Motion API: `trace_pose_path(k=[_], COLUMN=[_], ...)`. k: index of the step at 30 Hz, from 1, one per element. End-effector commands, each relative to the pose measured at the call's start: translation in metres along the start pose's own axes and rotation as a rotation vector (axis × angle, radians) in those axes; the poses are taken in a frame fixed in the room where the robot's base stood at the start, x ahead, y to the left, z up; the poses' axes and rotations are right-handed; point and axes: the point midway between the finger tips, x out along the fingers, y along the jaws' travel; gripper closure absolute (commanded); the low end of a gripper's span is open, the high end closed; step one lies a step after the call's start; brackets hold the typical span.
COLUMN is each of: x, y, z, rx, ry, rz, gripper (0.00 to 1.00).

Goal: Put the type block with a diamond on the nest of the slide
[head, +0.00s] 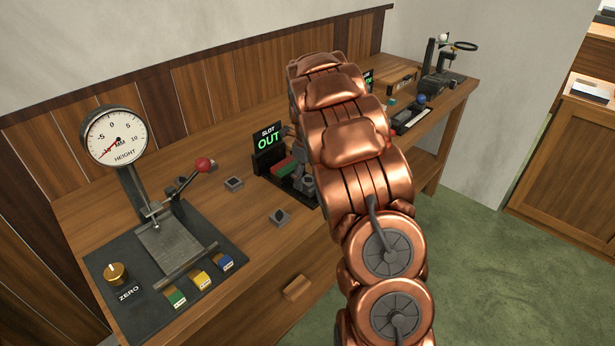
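Two small dark grey blocks lie apart on the wooden bench, one farther back (234,183) and one nearer the front (279,216). Each has a mark on top that is too small to read, so I cannot tell which bears a diamond. A dark station with a lit "SLOT OUT" sign (268,139) stands right of them, with red and green parts at its base. My copper arm covers much of this station. I cannot make out a slide or its nest.
A height gauge (116,137) with a red-knobbed lever (203,164) stands on a dark plate at left, with green, yellow and blue tabs and a brass ZERO knob (116,273). Another device (440,65) stands at the bench's far end. Bare bench (240,235) surrounds the blocks.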

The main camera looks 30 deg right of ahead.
Motion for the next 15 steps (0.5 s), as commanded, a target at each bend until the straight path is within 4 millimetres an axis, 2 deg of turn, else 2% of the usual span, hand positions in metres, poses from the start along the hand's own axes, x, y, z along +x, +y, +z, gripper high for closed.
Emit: trace_pose_path(k=[10, 15], x=[-0.005, -0.028], y=[0.000, -0.001], z=[0.000, 0.002], rx=[0.000, 0.000], ry=[0.000, -0.007], rz=[0.000, -0.005], gripper=[0.34, 0.34])
